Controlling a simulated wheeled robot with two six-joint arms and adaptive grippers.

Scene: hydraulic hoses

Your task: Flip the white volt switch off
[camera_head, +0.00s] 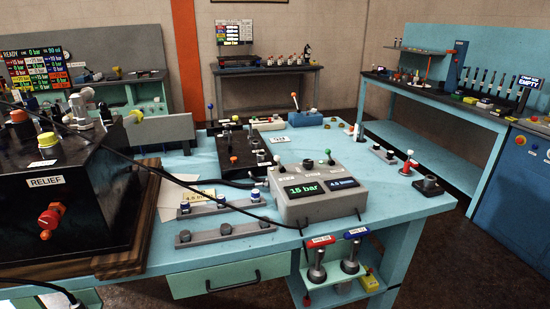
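A grey control box (318,209) stands on the near right part of the light-blue bench. Its front has a green display (306,189) reading "15 bar" and a smaller blue display (343,183), too small to read surely. Small controls stand on its top, including a black knob (308,164) and a green-tipped lever (328,152). The labels by them are too small to read, so I cannot tell which is the white volt switch or how it is set. Neither of my grippers is in view.
A black unit marked "RELIEF" (45,181) with a red knob fills the left. Hoses run from it across the bench (375,217). Grey fitting bars (225,233) lie left of the box. Two handled tools (317,262) hang at the front edge.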

